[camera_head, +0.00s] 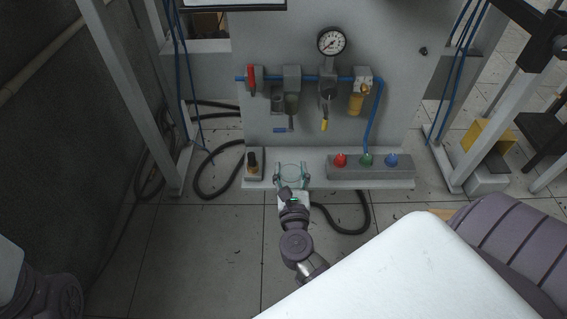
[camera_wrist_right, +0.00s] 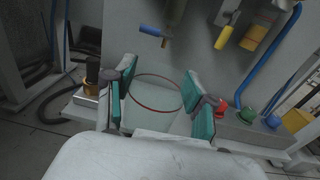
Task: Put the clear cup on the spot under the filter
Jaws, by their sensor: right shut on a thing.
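The clear cup (camera_head: 290,172) is between the fingers of my right gripper (camera_head: 291,181), above or on the front ledge; I cannot tell if it touches. In the right wrist view the see-through cup (camera_wrist_right: 152,112), with a thin red rim line, is between the teal pads of the right gripper (camera_wrist_right: 158,103), which is shut on it. The grey filter unit (camera_head: 291,85) with a blue lever hangs on the panel above and behind the cup. The spot under it is hidden or too faint to make out. My left gripper is out of view.
A block with red, green and blue buttons (camera_head: 370,168) stands on the ledge right of the cup. A small box with a dark knob (camera_head: 253,165) stands left. Yellow-handled (camera_head: 324,124) and amber-bowled (camera_head: 356,103) units hang to the right. A black hose (camera_head: 343,227) lies below.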

